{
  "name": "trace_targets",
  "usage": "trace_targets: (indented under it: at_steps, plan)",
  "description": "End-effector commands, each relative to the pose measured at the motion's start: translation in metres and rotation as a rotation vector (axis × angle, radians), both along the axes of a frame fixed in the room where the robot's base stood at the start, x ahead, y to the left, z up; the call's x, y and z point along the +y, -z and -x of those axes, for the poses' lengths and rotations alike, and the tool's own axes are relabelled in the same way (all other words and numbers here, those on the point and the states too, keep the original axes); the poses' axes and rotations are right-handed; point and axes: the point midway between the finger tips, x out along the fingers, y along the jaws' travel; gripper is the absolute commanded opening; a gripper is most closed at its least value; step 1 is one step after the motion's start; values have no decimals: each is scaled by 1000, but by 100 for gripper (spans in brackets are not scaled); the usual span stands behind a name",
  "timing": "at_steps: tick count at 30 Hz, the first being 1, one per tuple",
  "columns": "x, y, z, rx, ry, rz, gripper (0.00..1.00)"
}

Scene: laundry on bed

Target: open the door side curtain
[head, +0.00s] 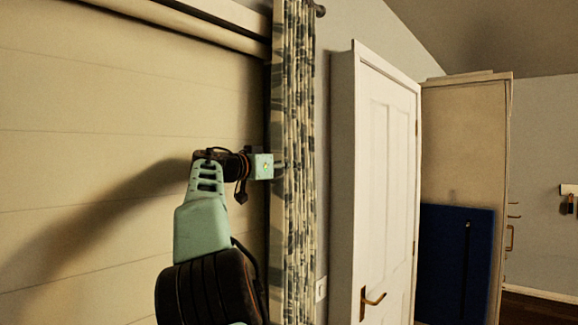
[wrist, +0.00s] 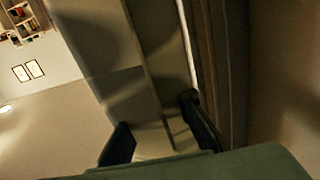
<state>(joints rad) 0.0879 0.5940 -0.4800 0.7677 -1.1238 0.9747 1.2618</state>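The door side curtain (head: 299,120) hangs gathered in a narrow patterned strip, grey-green on cream, between the window blind and the white door. My gripper (head: 281,166) is at the curtain's left edge at about mid-height in the head view. Its fingertips are hard to make out against the cloth there. In the wrist view the two dark fingers stand apart, with the curtain's folds (wrist: 140,62) running between them. I cannot tell whether either finger touches the cloth.
A cream blind (head: 110,120) covers the window left of the curtain. A white door (head: 385,190) with a brass handle stands to the right. Beyond it are a tall cupboard (head: 465,140) and a dark blue panel (head: 453,262). A curtain rod end (head: 320,11) shows at the top.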

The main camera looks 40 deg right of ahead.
Motion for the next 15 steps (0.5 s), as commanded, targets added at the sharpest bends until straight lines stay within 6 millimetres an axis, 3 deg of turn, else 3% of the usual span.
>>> trace_targets:
  at_steps: [10,15]
  plan:
    - [1,0,0,0,0,0,23]
    - [12,-1,2,0,-1,0,23]
